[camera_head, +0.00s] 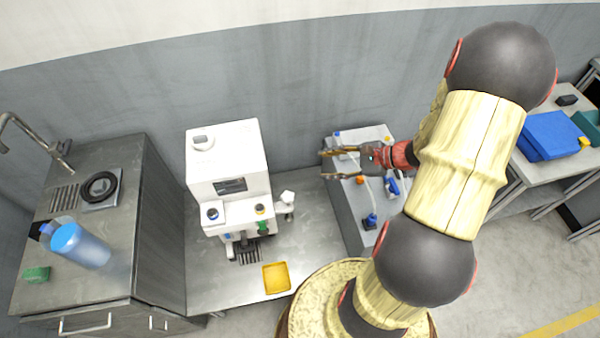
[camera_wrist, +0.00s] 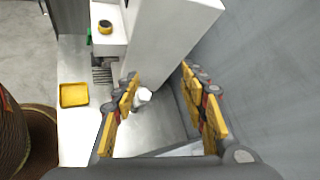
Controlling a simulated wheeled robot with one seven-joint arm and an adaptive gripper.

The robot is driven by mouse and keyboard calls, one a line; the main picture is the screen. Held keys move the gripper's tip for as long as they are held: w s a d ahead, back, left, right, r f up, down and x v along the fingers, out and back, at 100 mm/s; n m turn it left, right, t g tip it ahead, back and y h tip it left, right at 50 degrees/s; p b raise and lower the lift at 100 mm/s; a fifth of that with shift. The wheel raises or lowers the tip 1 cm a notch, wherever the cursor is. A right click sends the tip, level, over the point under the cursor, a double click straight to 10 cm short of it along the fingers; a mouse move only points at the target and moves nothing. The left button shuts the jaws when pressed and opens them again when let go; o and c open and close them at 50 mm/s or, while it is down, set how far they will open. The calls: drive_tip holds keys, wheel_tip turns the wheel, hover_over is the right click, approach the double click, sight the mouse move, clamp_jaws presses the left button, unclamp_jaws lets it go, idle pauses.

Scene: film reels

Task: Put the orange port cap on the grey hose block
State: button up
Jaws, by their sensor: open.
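The grey hose block (camera_head: 348,218) appears to be the grey unit right of the white machine, with pale hoses and blue fittings on it. A small orange piece (camera_head: 360,180), possibly the port cap, lies on its top just below my gripper in the head view. A second orange-yellow spot (camera_head: 388,138) is on the white part behind. My gripper (camera_head: 323,164) is above the unit's left edge, pointing left, open and empty. The wrist view shows its spread yellow-padded fingers (camera_wrist: 160,76) with the white machine's side beyond. No orange cap shows there.
The white machine (camera_head: 228,170) stands tall left of my gripper, with a small white fitting (camera_head: 287,198) at its side. A yellow tray (camera_head: 276,277) lies on the metal table in front. A sink counter (camera_head: 150,210) is far left. A blue case (camera_head: 550,135) is at right.

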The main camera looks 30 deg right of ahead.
drive_tip(key=s+a+r+n+g+h, duration=0.1)
drive_tip(key=s+a+r+n+g, duration=0.2)
drive_tip(key=a+r+n, duration=0.4)
drive_tip(key=s+a+r+n+g+h, duration=0.1)
drive_tip(key=s+a+r+n+g, duration=0.2)
drive_tip(key=a+r+n, duration=0.4)
drive_tip(key=s+a+r+n+t+h, duration=0.2)
drive_tip(key=s+a+r+n+h, duration=0.2)
drive_tip(key=r+n, duration=0.4)
drive_tip(key=shift+s+r+t+h, duration=0.5)
drive_tip(key=shift+s+h, duration=0.3)
drive_tip(key=shift+s, duration=0.3)
drive_tip(key=shift+d, duration=0.1)
